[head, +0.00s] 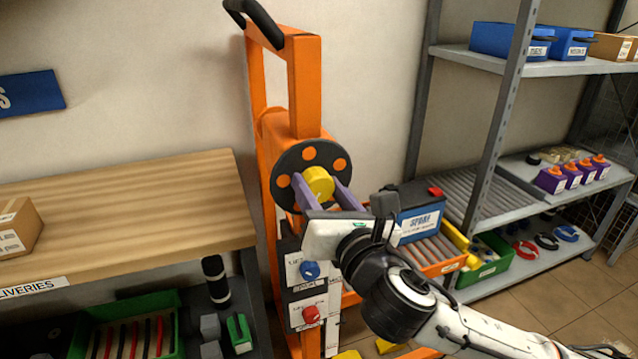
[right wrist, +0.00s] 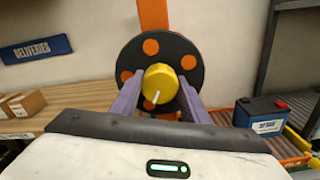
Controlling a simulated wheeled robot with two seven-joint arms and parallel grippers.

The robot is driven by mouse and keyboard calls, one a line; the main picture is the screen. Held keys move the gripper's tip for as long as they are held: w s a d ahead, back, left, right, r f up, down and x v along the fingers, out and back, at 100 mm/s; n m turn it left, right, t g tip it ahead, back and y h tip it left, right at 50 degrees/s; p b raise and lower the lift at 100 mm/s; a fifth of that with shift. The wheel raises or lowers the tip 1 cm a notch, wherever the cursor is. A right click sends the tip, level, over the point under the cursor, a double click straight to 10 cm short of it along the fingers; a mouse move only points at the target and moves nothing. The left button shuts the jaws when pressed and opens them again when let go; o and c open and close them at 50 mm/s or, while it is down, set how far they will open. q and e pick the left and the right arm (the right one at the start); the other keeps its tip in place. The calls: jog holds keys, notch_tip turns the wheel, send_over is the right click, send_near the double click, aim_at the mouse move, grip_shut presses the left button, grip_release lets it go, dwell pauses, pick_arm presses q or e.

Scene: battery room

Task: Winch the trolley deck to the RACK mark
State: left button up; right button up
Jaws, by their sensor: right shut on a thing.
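The orange trolley (head: 305,85) stands upright between bench and rack. Its black winch disc (head: 290,163) has orange dots and a yellow hub knob (head: 319,181) with a pale pointer line, clearer in the right wrist view (right wrist: 160,84). My right gripper (head: 318,184) has its purple fingers shut on this knob, one on each side. The roller deck (head: 437,268) with orange edges carries a dark battery with a blue label (head: 418,212); its near part is hidden behind my right arm. I cannot make out the RACK mark. My left gripper is not in view.
Below the disc, panels carry a blue knob (head: 310,270) and a red knob (head: 311,314). The grey rack (head: 480,200) with roller shelf is at right, close to the deck. A wooden bench (head: 130,205) stands at left, with a cardboard box (head: 18,228).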

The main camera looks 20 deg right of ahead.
jog(key=m+p, duration=0.1)
jog(key=m, duration=0.1)
jog(key=shift+m, duration=0.4)
jog(key=m+p, duration=0.1)
jog(key=m, duration=0.1)
jog(key=shift+m+p, duration=0.3)
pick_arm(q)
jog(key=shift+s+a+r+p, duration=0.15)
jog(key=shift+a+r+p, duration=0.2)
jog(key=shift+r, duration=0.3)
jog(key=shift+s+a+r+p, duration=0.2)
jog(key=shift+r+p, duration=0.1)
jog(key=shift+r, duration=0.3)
pick_arm(e)
jog(key=shift+m, duration=2.2)
jog(key=shift+f, duration=0.1)
jog(key=o, duration=1.1)
jog(key=shift+c, duration=0.2)
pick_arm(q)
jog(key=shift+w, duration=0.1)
pick_arm(e)
jog(key=shift+s, duration=0.15)
pick_arm(q)
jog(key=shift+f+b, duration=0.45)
jog(key=shift+b, duration=0.1)
pick_arm(e)
jog(key=s, duration=1)
jog(key=shift+d, duration=0.15)
